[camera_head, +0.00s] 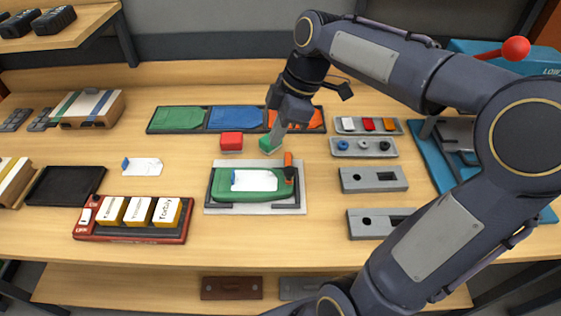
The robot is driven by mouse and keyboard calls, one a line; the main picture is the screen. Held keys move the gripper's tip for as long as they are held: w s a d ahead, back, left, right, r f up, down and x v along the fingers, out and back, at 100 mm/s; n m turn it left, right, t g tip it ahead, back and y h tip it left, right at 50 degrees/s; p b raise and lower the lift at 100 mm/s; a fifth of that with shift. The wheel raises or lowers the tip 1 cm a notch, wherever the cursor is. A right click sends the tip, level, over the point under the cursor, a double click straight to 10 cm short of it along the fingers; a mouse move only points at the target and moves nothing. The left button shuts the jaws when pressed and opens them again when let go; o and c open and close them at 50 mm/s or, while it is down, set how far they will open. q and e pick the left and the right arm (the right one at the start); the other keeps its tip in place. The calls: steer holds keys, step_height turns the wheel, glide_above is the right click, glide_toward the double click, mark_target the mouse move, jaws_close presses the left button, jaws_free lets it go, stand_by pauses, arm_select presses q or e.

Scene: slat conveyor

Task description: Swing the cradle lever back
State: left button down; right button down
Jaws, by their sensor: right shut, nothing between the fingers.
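The cradle (298,207) is a pale plate with dark corner rails in the middle of the table. A green shell (222,188) with a white card (258,180) on it lies in the cradle. The lever (288,160) is orange, stands up at the cradle's right rear corner and has a dark pivot at its foot. My right gripper (275,140) is shut and empty, pointing down behind the cradle, just left of and behind the lever, apart from it. Its fingertips partly cover a small green block. My left gripper is out of view.
A red block (231,142) stands left of the green block (266,144). Green, blue and orange panels (235,118) lie behind. Grey part trays (373,180) stand to the right. A red tray with yellow boxes (130,233) and a black tray (65,186) are at left.

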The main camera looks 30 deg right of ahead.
mark_target(289, 163)
steer(key=x, duration=1)
steer(key=shift+d+f, duration=0.1)
steer(key=shift+f, duration=0.05)
steer(key=d, duration=0.1)
steer(key=s+d+p, duration=0.1)
steer(key=shift+d, duration=0.3)
steer(key=shift+s+d+f, duration=0.2)
steer(key=shift+d, duration=0.3)
